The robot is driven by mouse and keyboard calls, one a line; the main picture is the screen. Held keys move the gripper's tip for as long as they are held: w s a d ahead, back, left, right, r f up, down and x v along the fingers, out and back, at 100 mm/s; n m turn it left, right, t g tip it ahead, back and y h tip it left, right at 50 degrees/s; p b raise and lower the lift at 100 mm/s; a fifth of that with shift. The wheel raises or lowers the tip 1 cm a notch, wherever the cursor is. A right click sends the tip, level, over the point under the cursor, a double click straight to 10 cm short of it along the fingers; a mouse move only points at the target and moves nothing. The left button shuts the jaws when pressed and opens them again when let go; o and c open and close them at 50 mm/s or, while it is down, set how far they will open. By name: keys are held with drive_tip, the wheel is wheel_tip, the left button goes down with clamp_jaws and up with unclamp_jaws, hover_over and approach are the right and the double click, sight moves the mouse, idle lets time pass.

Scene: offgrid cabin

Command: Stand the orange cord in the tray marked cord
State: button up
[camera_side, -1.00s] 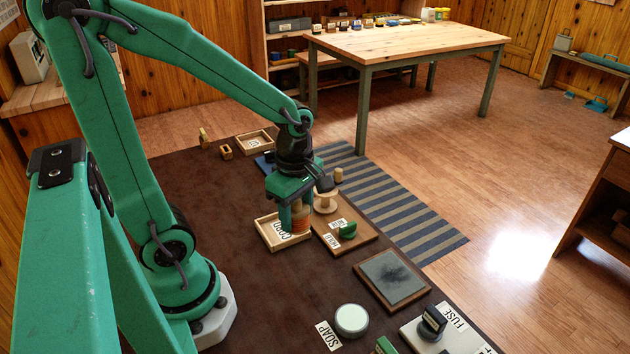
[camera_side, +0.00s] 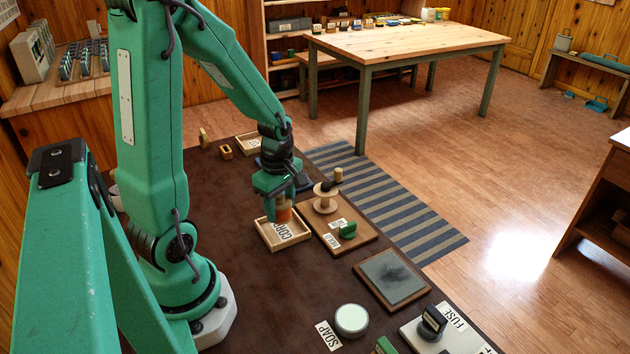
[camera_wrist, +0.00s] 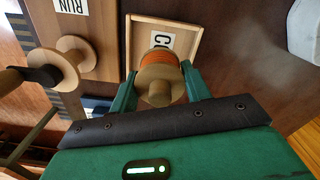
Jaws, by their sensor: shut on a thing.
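The orange cord is wound on a wooden spool (camera_wrist: 160,80), held between the two green fingers of my gripper (camera_wrist: 160,92) in the wrist view. In the side view, my gripper (camera_side: 281,207) points down over the back part of the wooden tray marked CORD (camera_side: 296,241). The orange cord (camera_side: 285,214) shows there, partly hidden by the fingers. The spool looks upright. I cannot tell whether its base touches the tray floor. In the wrist view, the tray (camera_wrist: 197,22) lies just beyond the spool, with its label partly covered.
A grey pad (camera_side: 392,275) lies nearer. Another small tray (camera_side: 246,146) is behind. The brown mat left of the tray is clear.

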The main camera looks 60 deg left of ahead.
sight(281, 218)
drive_tip(key=shift+f, duration=2)
drive_tip(key=shift+f, duration=0.15)
drive_tip(key=o, duration=0.7)
drive_tip(key=shift+r, duration=6.2)
